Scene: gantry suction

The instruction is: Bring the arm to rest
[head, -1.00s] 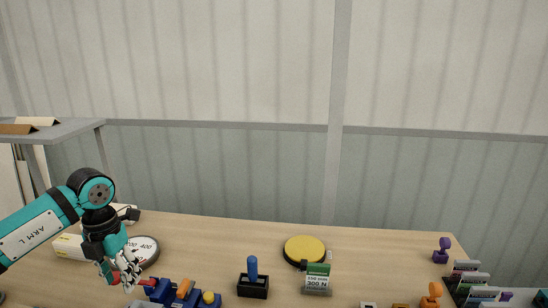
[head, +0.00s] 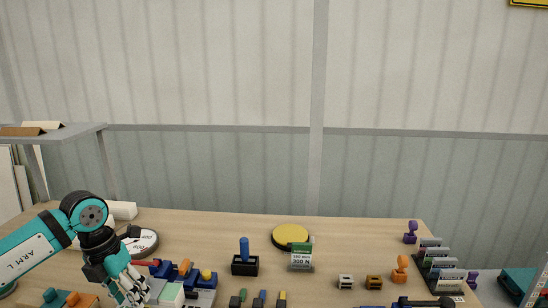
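My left arm, teal and marked "ARM L", comes in from the left in the head view. A teal and white block (head: 171,295) shows just right of the fingers. My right gripper is not in view.
A dial (head: 143,242) stands behind my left gripper. A blue-handled black box (head: 245,262), a yellow disc (head: 291,236) and a "300 N" sign (head: 301,260) stand mid-table. Stamp-like orange (head: 400,270) and purple (head: 410,232) pieces and a card rack (head: 437,268) are at right.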

